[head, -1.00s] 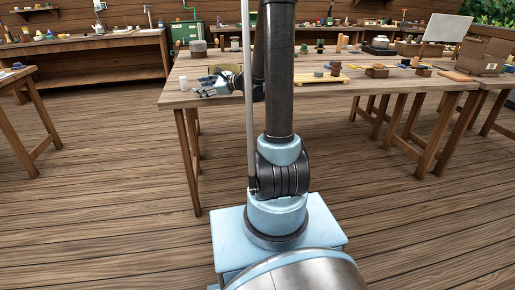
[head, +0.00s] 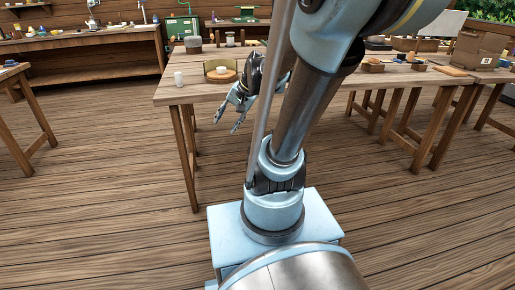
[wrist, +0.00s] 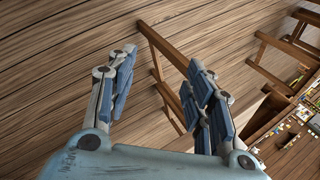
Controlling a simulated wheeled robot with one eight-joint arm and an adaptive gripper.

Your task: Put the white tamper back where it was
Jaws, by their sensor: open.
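My gripper (head: 227,125) is open and empty, its fingers pointing down in front of the table's front edge. A small white cylinder (head: 179,78) stands upright at the table's left end. Another small pale piece (head: 221,70) stands on or in a round wooden holder with a raised back (head: 220,77), just behind my gripper. I cannot tell which of the two is the white tamper. Both are apart from the gripper.
The wooden table (head: 188,94) carries a grey round pot (head: 193,44) at its back left and several blocks at the right. A cardboard box (head: 480,50) stands at the far right. My arm hides the table's middle. Floor in front of the left end is clear.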

